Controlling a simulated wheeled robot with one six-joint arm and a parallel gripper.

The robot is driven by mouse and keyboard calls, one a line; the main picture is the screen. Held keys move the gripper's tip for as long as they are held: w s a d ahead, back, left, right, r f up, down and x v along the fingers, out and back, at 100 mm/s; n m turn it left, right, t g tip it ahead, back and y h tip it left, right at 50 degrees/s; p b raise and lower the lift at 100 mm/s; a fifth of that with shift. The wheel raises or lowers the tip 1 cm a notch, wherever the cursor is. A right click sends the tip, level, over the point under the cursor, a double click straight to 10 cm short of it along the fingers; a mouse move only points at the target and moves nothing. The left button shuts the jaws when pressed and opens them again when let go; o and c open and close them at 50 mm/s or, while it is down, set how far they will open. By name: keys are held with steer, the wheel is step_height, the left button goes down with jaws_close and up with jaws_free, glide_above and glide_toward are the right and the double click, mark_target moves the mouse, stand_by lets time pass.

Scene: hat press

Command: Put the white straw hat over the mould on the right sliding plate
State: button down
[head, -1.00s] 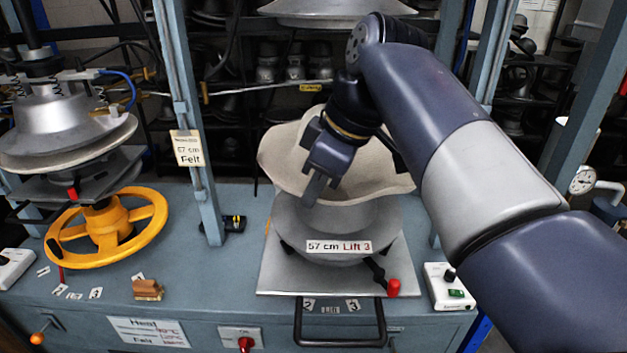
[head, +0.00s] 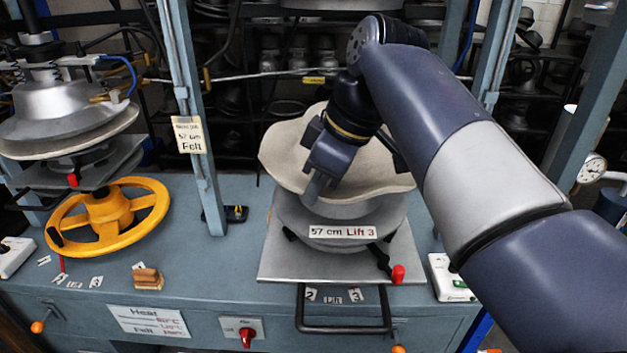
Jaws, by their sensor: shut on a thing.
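The white straw hat (head: 285,160) is a pale, wavy-brimmed shape, tilted, over the round metal mould (head: 300,218) on the right sliding plate (head: 280,268). My gripper (head: 310,195) is shut on the hat's near brim. The hat's lower part meets or overlaps the top of the mould in the picture; I cannot tell whether it touches. My gripper and arm hide the hat's middle and part of its right side. The mould's front carries a "57 cm Lift 3" label.
A blue-grey post (head: 190,130) with a "Felt" tag stands left of the plate. A yellow handwheel (head: 105,222) is farther left, under another metal press. A red-knobbed lever (head: 397,273) is at the plate's right front, and a white control box (head: 447,278) is beside it.

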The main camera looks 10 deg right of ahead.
mark_target(316, 207)
steer(key=shift+f, duration=0.2)
steer(key=shift+f+b, duration=1.55)
steer(key=shift+f, duration=0.6)
steer(key=c, duration=1.4)
jaws_free()
steer(key=shift+c, duration=0.2)
steer(key=v, duration=1.1)
steer(key=shift+a+f, duration=0.1)
